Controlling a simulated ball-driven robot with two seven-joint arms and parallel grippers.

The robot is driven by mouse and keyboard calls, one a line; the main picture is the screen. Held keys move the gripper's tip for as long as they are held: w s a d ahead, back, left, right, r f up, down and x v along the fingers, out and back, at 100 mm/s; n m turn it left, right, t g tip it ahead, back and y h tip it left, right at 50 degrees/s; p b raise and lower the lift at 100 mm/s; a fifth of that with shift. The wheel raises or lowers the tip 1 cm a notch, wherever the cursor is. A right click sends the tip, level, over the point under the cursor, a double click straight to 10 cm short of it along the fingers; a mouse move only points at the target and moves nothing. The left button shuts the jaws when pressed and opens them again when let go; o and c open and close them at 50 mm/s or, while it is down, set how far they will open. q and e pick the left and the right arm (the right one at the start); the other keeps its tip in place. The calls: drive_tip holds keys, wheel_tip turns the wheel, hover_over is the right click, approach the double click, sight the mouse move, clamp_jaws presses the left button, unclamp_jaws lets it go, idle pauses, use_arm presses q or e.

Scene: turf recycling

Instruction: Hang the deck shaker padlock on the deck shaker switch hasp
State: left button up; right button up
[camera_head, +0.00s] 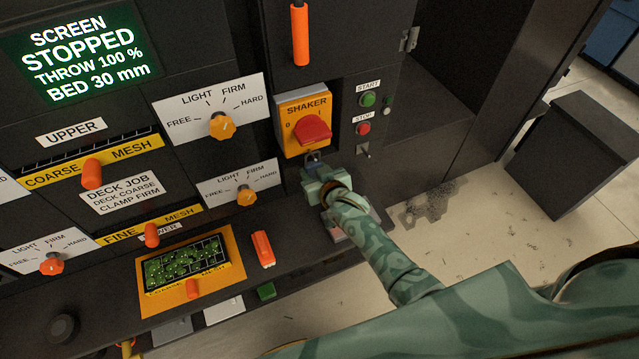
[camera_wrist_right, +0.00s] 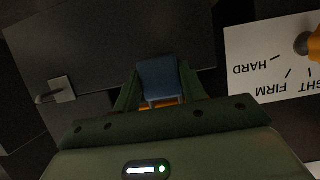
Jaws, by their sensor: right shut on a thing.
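The deck shaker switch is a red knob (camera_head: 314,129) on a yellow plate (camera_head: 290,112) marked SHAKER, on the dark machine front. My right gripper (camera_head: 314,170) is just below this plate. It is shut on the padlock, whose blue body (camera_wrist_right: 158,78) shows between the fingers in the right wrist view. In the head view only a small dark part of the padlock (camera_head: 312,158) shows at the plate's lower edge. The hasp cannot be told apart there, and whether the shackle is through it is hidden. My left gripper is not in view.
Green START (camera_head: 368,99) and red STOP (camera_head: 363,129) buttons sit right of the switch. A small metal latch (camera_head: 363,151) is below them. An orange-handled piece (camera_head: 263,249) and a tray of green pieces (camera_head: 187,262) lie on the ledge at lower left.

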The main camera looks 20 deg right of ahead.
drive_tip(key=shift+f, duration=0.15)
drive_tip(key=o, duration=1.1)
drive_tip(key=p+v, duration=0.3)
drive_tip(key=v, duration=1.3)
drive_tip(key=s+f+n+g+b, duration=0.1)
drive_tip(key=s+f+g+b, duration=0.1)
drive_tip(key=s+f, duration=0.5)
drive_tip(key=s+f+g+b, duration=0.1)
drive_tip(key=s+f+g, duration=0.15)
drive_tip(key=f, duration=0.85)
drive_tip(key=s+f+n+g+b, duration=0.1)
drive_tip(key=s+f+g+b, duration=0.1)
drive_tip(key=s+f, duration=0.5)
drive_tip(key=s+d+f+g+b, duration=0.2)
drive_tip(key=s+f+b, duration=0.1)
drive_tip(key=s+f, duration=0.4)
drive_tip(key=s+d+f+g+b, duration=0.2)
drive_tip(key=s+f+b, duration=0.2)
drive_tip(key=s+f, duration=0.3)
drive_tip(key=s+d+f+n+g+h+b, duration=0.1)
drive_tip(key=s+d+f+g+b, duration=0.1)
drive_tip(key=s+f+b, duration=0.2)
wheel_tip(320, 180, down, 6)
drive_tip(key=s, duration=0.3)
drive_tip(key=shift+d, duration=0.35)
